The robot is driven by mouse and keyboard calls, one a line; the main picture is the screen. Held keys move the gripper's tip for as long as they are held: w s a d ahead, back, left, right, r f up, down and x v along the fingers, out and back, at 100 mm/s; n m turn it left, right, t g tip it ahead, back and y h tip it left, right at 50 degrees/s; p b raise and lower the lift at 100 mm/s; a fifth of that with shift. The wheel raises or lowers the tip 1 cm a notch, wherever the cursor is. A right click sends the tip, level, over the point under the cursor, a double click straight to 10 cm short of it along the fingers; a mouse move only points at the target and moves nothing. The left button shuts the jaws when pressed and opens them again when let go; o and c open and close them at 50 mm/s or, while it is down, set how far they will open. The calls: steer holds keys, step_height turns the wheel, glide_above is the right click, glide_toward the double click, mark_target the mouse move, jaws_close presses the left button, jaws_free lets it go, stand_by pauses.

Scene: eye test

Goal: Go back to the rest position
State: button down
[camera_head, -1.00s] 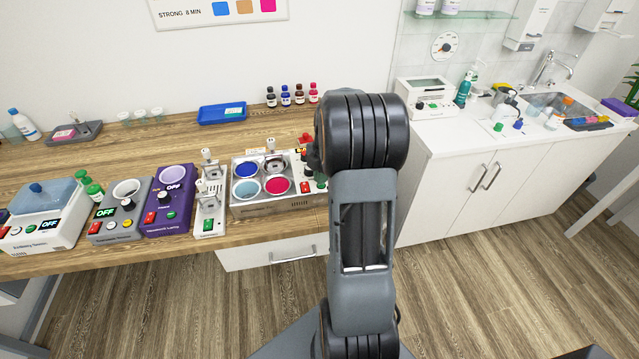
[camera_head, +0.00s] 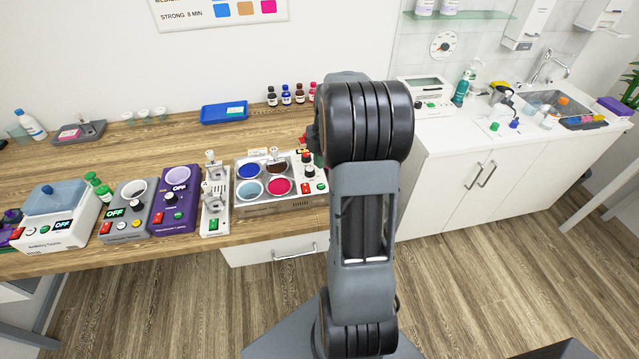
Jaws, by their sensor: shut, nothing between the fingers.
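My arm (camera_head: 362,210) stands upright in the middle of the head view, with its thick black ribbed joint at the top. A grey link part shows just behind the top of that joint. My gripper is not in view; the arm hides the area behind it. The four-well tray unit (camera_head: 283,203), with blue, brown, light blue and pink-red wells, stands on the wooden counter just left of the arm. The arm covers part of the counter to the right of this unit.
The wooden counter (camera_head: 150,140) holds a purple device (camera_head: 172,215), a grey device (camera_head: 122,233), a white device with a blue lid (camera_head: 50,233), a blue tray (camera_head: 224,113) and small bottles (camera_head: 286,98). A white sink cabinet (camera_head: 490,185) stands at right. Floor is free at front right.

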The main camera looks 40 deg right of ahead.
stand_by(0.5)
steer(key=m, duration=0.3)
steer(key=s+f+m, duration=0.1)
steer(key=m, duration=0.4)
steer(key=shift+s+a+f+m, duration=0.25)
steer(key=shift+s+a+m, duration=0.05)
steer(key=shift+s+m, duration=0.1)
steer(key=s+a+r+m+t, duration=0.1)
steer(key=s+a+r+m, duration=0.2)
steer(key=a, duration=0.4)
steer(key=s+a+r+m+t+h, duration=0.1)
steer(key=s+a+r+m+t, duration=0.1)
steer(key=a, duration=0.4)
steer(key=s+a+r+m+t, duration=0.2)
steer(key=s+a+r+m, duration=0.3)
steer(key=s+a, duration=0.1)
steer(key=shift+a+r+h, duration=0.35)
steer(key=shift+a+h, duration=0.05)
steer(key=shift+a, duration=0.4)
stand_by(3.6)
